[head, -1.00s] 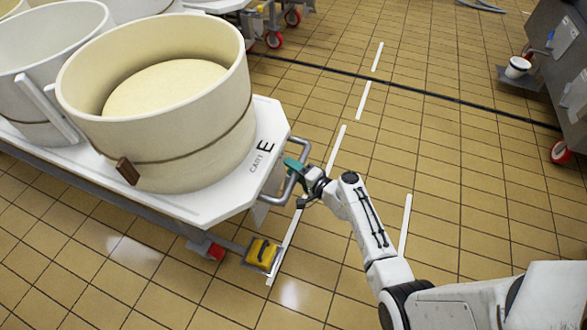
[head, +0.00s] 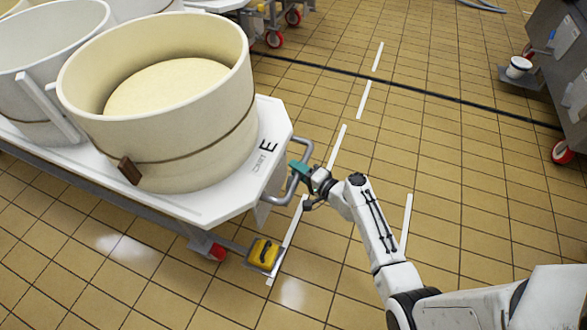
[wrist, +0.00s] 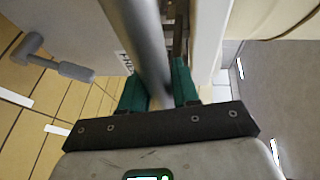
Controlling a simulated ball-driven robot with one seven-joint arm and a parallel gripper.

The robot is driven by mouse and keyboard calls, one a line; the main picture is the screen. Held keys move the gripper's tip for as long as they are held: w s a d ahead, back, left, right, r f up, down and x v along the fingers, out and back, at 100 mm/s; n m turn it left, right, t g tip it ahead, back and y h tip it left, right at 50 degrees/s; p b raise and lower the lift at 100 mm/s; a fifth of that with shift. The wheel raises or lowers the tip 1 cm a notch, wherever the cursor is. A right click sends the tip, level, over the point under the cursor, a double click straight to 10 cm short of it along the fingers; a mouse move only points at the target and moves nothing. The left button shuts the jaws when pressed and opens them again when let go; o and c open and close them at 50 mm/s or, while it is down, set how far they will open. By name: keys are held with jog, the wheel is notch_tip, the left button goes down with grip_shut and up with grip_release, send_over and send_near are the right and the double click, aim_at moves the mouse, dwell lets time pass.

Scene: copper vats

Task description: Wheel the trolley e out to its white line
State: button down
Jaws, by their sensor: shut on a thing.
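Trolley e (head: 236,192) has a white top lettered "CART E" and stands at the left in the head view. It carries a large cream tub (head: 190,150) with a pale yellow filling. My gripper (head: 300,170), with green fingers, is shut on the grey bar handle (head: 292,190) at the trolley's right end. In the wrist view the bar (wrist: 146,45) runs between the fingers of my gripper (wrist: 160,88). A white floor line (head: 292,235) passes under the handle end, partly hidden by it. A separate white line (head: 406,222) lies to the right, beyond my forearm.
A yellow pedal (head: 264,252) sits low at the trolley's near corner, over the white line. Another white line (head: 370,80) lies farther back. A grey machine (head: 545,70) on red wheels stands at the right. Tiled floor between is clear.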

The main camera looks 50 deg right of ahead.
jog(key=shift+s+d+f+h, duration=0.15)
jog(key=shift+s+d, duration=0.1)
jog(key=shift+s, duration=0.2)
jog(key=shift+s+d+h, duration=0.15)
jog(key=shift+s+d, duration=0.05)
jog(key=shift+s, duration=0.25)
jog(key=c, duration=1.2)
grip_release()
jog(key=shift+w, duration=0.1)
jog(key=shift+o, duration=1.4)
jog(key=shift+w, duration=0.15)
jog(key=s+r+p, duration=0.1)
jog(key=s+r, duration=0.1)
jog(key=s, duration=0.8)
jog(key=shift+s+a, duration=0.3)
